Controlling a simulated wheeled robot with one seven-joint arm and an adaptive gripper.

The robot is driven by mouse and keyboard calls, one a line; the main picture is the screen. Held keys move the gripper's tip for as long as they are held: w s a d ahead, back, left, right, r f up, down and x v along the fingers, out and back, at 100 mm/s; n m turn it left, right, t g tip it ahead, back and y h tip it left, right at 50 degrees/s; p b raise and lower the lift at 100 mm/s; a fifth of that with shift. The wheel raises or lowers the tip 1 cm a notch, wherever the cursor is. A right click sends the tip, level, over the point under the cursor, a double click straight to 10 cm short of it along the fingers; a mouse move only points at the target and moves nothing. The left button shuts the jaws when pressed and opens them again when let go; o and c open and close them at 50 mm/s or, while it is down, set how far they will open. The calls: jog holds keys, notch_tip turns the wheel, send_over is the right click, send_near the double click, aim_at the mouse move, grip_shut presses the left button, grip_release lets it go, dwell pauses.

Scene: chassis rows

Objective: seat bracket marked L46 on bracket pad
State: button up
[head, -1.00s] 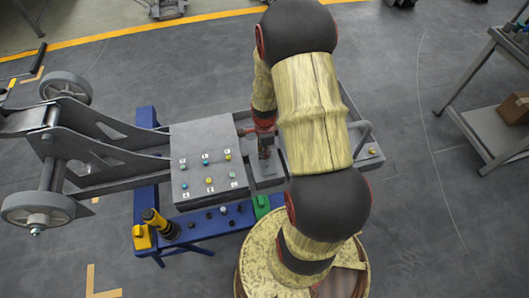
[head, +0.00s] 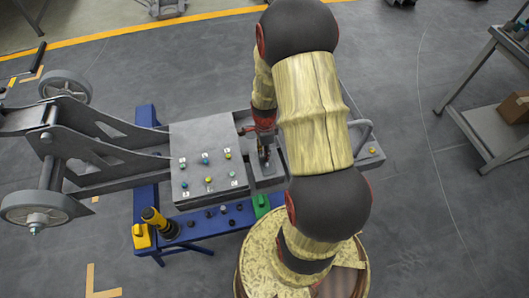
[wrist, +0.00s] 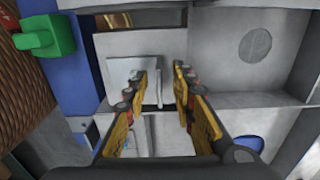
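A light grey L-shaped bracket (wrist: 146,68) lies on a flat grey surface in the wrist view. Its thin upright plate stands between my fingertips, with a gap visible on each side. My gripper (wrist: 161,76) is open around that plate. In the head view my gripper (head: 264,158) is low over the grey chassis section right of the button panel, partly hidden by my arm. No L46 mark can be read. I cannot tell which surface is the bracket pad.
A grey panel (head: 208,150) with several coloured buttons adjoins on the left. A blue stand (head: 147,200) holds a yellow-and-black tool (head: 158,221) and a green block (head: 261,205); the green block also shows in the wrist view (wrist: 45,37). A grey cart (head: 490,135) stands right, beyond clear floor.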

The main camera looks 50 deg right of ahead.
notch_tip(320, 180, up, 12)
jog(key=shift+f, duration=0.25)
dwell(0.6)
jog(key=s+a+r+n+t, duration=0.3)
jog(key=a+r+n, duration=0.8)
jog(key=r+n, duration=0.1)
jog(key=s+a+r+n+t, duration=0.2)
jog(key=s+a+r+n, duration=0.2)
jog(key=a+r+n, duration=0.7)
notch_tip(320, 180, up, 3)
jog(key=shift+s+a+f+n+t, duration=0.15)
jog(key=shift+s+a+n+t, duration=0.2)
jog(key=shift+n, duration=0.35)
